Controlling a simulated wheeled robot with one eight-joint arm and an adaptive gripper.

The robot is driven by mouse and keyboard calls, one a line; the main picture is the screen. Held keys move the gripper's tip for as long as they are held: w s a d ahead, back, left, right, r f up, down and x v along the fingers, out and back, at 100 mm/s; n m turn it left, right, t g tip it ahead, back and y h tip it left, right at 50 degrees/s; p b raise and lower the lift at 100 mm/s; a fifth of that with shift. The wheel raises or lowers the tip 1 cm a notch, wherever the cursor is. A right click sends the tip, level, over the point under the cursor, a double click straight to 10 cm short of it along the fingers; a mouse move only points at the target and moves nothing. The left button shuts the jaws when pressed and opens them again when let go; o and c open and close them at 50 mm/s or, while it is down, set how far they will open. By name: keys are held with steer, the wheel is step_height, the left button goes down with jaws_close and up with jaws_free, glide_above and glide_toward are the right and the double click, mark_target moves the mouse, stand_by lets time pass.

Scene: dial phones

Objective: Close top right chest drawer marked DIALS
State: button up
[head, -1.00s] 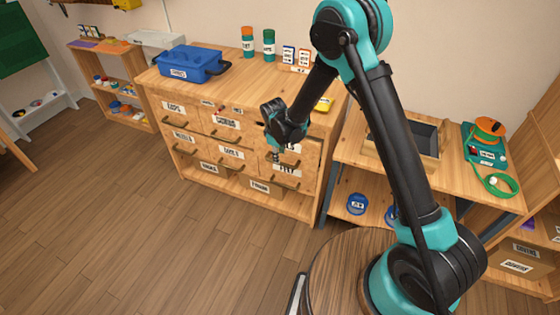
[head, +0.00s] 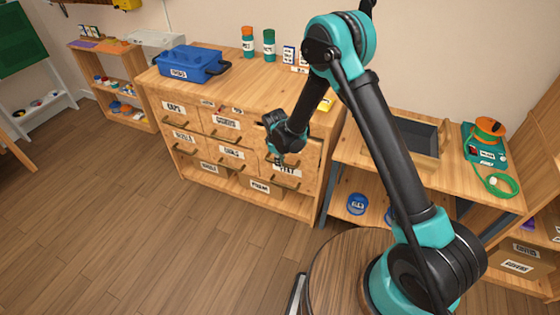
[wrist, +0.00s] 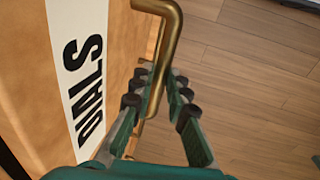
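The wooden chest (head: 205,95) stands against the wall, with labelled drawers in rows. In the wrist view the drawer front marked DIALS (wrist: 112,20) fills the left side, and its brass handle (wrist: 170,38) stands out from it. My gripper (wrist: 160,95) is open, with its fingers on both sides of the handle's bar; I cannot tell whether they touch it. In the head view my gripper (head: 276,153) is at the front right of the chest and hides part of the top right drawer. How far that drawer stands out is not clear.
A blue toolbox (head: 190,65) and teal and green bottles (head: 268,45) stand on the chest. To the right, a lower bench (head: 365,155) carries a grey-lined wooden box (head: 410,137) and a teal phone (head: 485,150). The wooden floor (head: 140,220) before the chest is clear.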

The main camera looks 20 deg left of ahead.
steer(key=shift+w, duration=0.1)
jaws_close()
steer(key=shift+w+d, duration=0.1)
steer(key=shift+w, duration=1.95)
steer(key=o, duration=0.8)
jaws_free()
steer(key=shift+w, duration=0.1)
steer(key=shift+r, duration=0.1)
step_height(320, 180, up, 12)
steer(key=s, duration=0.2)
steer(key=shift+s+f, duration=0.2)
